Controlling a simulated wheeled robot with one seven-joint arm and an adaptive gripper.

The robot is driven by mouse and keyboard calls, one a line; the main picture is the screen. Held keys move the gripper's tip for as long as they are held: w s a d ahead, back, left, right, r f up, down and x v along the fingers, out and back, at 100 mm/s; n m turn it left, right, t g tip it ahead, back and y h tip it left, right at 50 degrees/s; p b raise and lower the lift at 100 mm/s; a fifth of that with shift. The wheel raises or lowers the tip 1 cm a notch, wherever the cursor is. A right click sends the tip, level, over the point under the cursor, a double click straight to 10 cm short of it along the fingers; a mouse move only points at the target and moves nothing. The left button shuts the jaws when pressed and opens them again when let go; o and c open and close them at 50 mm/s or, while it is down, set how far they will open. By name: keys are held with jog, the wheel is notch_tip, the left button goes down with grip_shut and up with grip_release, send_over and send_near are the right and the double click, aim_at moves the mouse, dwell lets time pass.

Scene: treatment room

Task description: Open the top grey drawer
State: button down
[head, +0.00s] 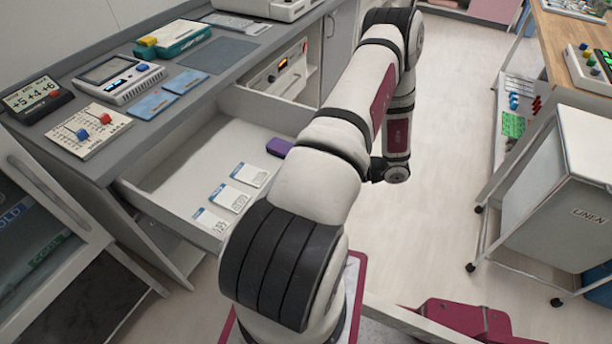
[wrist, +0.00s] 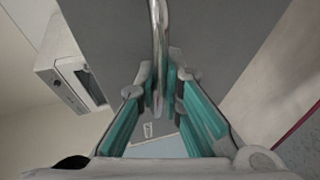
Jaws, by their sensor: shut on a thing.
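A wide pale drawer (head: 190,178) stands pulled out from the grey counter in the head view. Several white-and-blue packets (head: 230,198) and a purple item (head: 279,147) lie in it. Its front is hidden behind my arm. In the wrist view, a metal bar handle (wrist: 157,30) runs along a grey panel (wrist: 218,35). My gripper (wrist: 161,85) has its teal-padded fingers shut on this handle, one on each side. In the head view my gripper is hidden by the arm, so I cannot see directly where the handle meets the drawer.
Several devices and cards stand on the counter (head: 212,54) above the drawer. A glass-fronted cold cabinet (head: 30,230) is at left. A wheeled linen cart (head: 560,195) and a wooden-topped table (head: 570,40) stand at right. Pale floor (head: 450,120) between them is clear.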

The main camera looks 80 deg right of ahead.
jog(key=shift+r, duration=0.1)
jog(key=c, duration=1.7)
grip_release()
jog(key=shift+s, duration=0.15)
jog(key=v, duration=1.1)
jog(key=shift+s, duration=0.35)
jog(key=shift+d+r, duration=0.1)
